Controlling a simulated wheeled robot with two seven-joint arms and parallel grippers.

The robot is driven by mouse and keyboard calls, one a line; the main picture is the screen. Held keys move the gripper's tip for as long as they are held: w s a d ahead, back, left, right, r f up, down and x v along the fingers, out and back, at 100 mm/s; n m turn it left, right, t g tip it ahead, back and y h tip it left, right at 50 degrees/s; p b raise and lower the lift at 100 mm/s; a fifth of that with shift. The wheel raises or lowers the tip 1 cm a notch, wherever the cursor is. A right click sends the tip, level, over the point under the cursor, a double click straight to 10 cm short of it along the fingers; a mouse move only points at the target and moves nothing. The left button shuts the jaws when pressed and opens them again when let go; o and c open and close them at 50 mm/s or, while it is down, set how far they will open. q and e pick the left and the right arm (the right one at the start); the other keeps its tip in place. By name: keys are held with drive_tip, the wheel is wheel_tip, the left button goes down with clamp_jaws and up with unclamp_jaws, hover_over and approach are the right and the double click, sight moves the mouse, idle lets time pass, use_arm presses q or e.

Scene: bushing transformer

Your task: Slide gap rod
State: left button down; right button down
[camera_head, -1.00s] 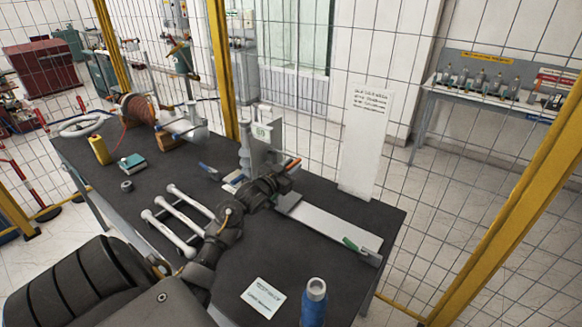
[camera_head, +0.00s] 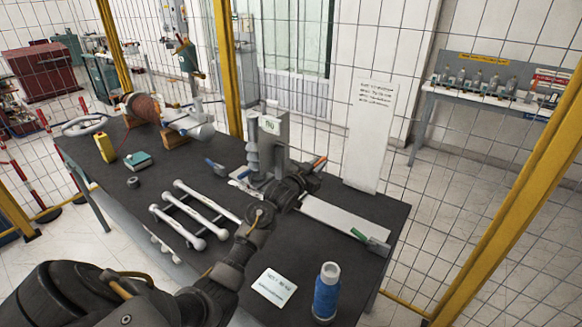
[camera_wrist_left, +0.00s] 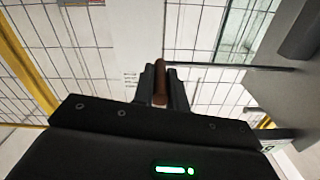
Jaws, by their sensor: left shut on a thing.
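My left gripper (camera_wrist_left: 160,86) is shut on the brown-orange handle of the gap rod (camera_wrist_left: 160,68). A thin grey shaft runs right from near the fingers towards a grey block in the left wrist view. In the head view, the left gripper (camera_head: 306,178) is just right of the grey upright stand (camera_head: 274,138) with its ribbed bushing (camera_head: 252,148). An orange tip (camera_head: 320,162) shows above the fingers. My wrist hides the rest of the rod and the stand's foot there. The right gripper is not in view.
A white flat bar (camera_head: 340,218) with a green-marked end lies right of the gripper. A wire fence stands behind.

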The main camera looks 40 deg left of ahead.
use_arm(q)
drive_tip(key=shift+d+f, duration=0.1)
drive_tip(key=shift+d, duration=0.4)
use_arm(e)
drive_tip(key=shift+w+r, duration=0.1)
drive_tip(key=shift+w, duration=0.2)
use_arm(q)
drive_tip(key=c, duration=1.4)
unclamp_jaws()
